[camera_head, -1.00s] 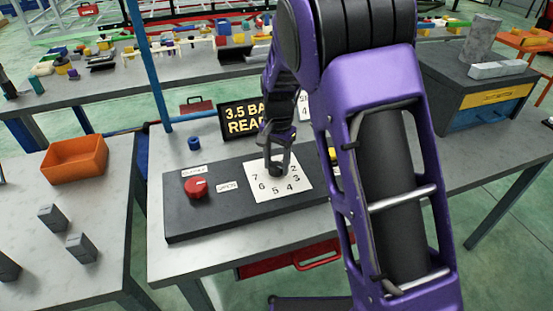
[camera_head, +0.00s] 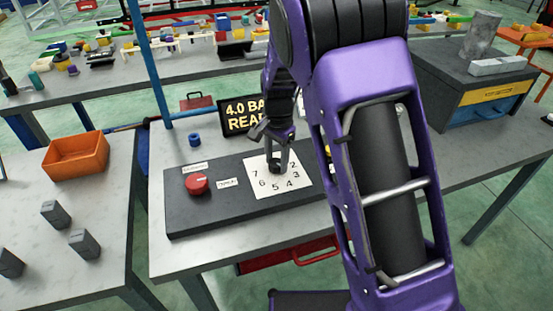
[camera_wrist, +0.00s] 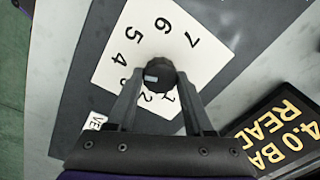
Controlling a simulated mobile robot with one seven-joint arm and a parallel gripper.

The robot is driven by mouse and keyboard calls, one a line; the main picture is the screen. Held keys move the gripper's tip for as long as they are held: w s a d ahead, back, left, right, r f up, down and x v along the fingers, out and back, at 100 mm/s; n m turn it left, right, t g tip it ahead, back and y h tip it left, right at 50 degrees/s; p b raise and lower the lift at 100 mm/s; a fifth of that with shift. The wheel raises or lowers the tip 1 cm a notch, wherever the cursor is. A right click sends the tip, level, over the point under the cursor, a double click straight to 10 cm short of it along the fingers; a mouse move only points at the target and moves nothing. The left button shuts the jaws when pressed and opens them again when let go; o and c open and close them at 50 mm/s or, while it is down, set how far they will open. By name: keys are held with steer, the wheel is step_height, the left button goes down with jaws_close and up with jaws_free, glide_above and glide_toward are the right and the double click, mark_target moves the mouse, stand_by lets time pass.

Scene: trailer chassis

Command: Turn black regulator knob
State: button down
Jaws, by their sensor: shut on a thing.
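The black regulator knob (camera_wrist: 158,76) stands on a white dial card (camera_head: 290,188) printed with numbers. My gripper (camera_head: 275,163) points down over the card and is shut on the knob. In the wrist view the two fingers of my gripper (camera_wrist: 160,88) lie on either side of the knob, which has a small light mark on its top. A dark display (camera_head: 242,116) behind the panel reads "4.0 BA" and "READ"; its right part is hidden by my arm. It also shows in the wrist view (camera_wrist: 280,135).
A red knob (camera_head: 196,184) sits on the left of the dark panel (camera_head: 215,213). A blue ring-like part (camera_head: 195,140) stands behind the panel. A blue post (camera_head: 149,60) rises at the bench's back left. An orange bin (camera_head: 76,157) and grey blocks are on the left table.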

mark_target(278, 163)
steer(key=shift+c, duration=1.4)
jaws_free()
steer(key=shift+r, duration=0.1)
step_height(278, 163, up, 17)
steer(key=shift+s+d+r, duration=0.15)
steer(key=shift+d, duration=0.05)
